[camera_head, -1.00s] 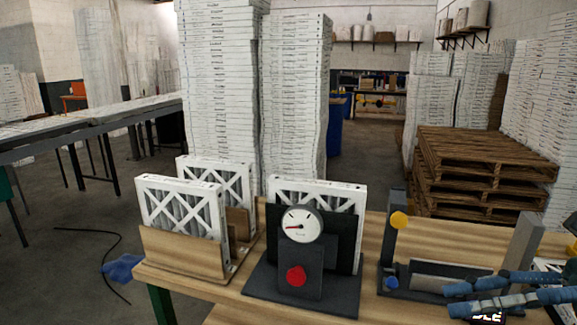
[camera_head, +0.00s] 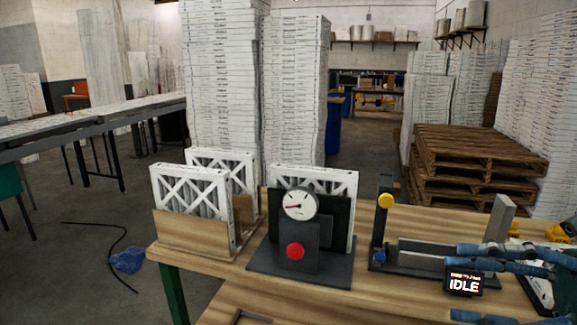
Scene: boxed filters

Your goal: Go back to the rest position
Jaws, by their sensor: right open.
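My right gripper (camera_head: 458,283) reaches in from the right edge, its blue fingers spread apart above and below a small black sign reading IDLE. It is open, with nothing seen between the fingers. My left gripper is out of view. White framed filters stand upright in a wooden holder (camera_head: 190,232) on the left of the workbench. Another white filter (camera_head: 340,180) stands in a dark test stand with a round gauge (camera_head: 299,204) and a red button (camera_head: 295,250).
A dark fixture with a yellow knob (camera_head: 385,201) and a light bar stands right of the gauge stand, partly behind my fingers. Wooden pallets (camera_head: 470,165) and tall white box stacks (camera_head: 222,80) stand behind.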

